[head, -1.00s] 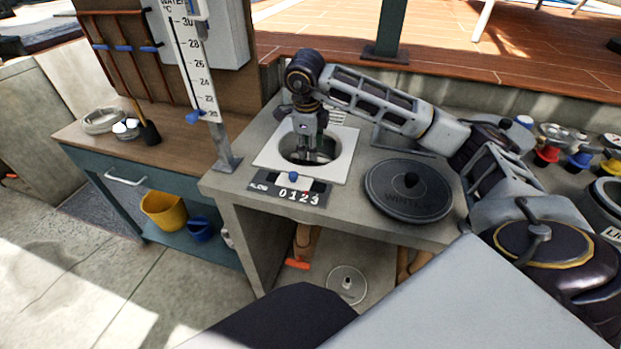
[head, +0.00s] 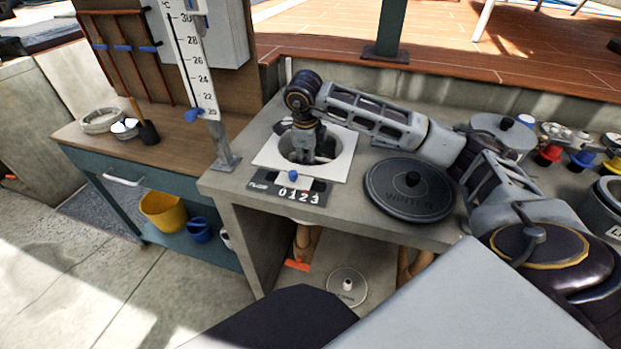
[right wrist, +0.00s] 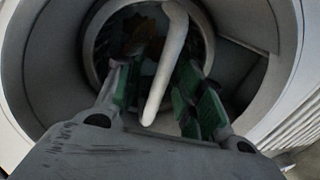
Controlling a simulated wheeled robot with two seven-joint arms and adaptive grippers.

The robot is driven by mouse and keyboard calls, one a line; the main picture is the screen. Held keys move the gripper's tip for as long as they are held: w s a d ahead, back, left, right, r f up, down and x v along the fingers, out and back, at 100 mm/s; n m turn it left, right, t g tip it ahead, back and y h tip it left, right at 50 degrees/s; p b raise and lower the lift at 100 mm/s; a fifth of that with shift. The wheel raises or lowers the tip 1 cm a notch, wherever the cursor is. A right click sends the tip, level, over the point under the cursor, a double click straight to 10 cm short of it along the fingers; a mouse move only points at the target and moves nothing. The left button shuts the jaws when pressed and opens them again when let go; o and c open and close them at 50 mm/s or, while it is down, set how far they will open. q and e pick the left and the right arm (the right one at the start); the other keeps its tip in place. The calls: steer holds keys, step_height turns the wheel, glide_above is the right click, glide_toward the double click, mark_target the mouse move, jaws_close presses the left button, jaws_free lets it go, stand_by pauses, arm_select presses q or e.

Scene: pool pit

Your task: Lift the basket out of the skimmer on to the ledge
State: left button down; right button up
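The skimmer is a round well in a square white plate (head: 340,165) set in the grey concrete ledge (head: 232,187). The basket (right wrist: 120,38) sits down in the well in the right wrist view, dark inside with brownish bits in it. Its white handle (right wrist: 168,65) arches up towards the camera. My right gripper (head: 308,158) reaches down into the well. In the right wrist view, its green-padded fingers (right wrist: 157,78) are apart, one each side of the handle, with a gap showing on the left. The arm hides part of the well. My left gripper is out of view.
A black round lid marked WINTER (head: 410,190) lies right of the well. A number strip (head: 290,190) lies in front. A thermometer board (head: 195,65) stands on a post at left. A grey disc (head: 500,135) and coloured valves (head: 565,155) are at right.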

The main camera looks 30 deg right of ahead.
steer(key=shift+f, duration=0.1)
stand_by(0.4)
jaws_close()
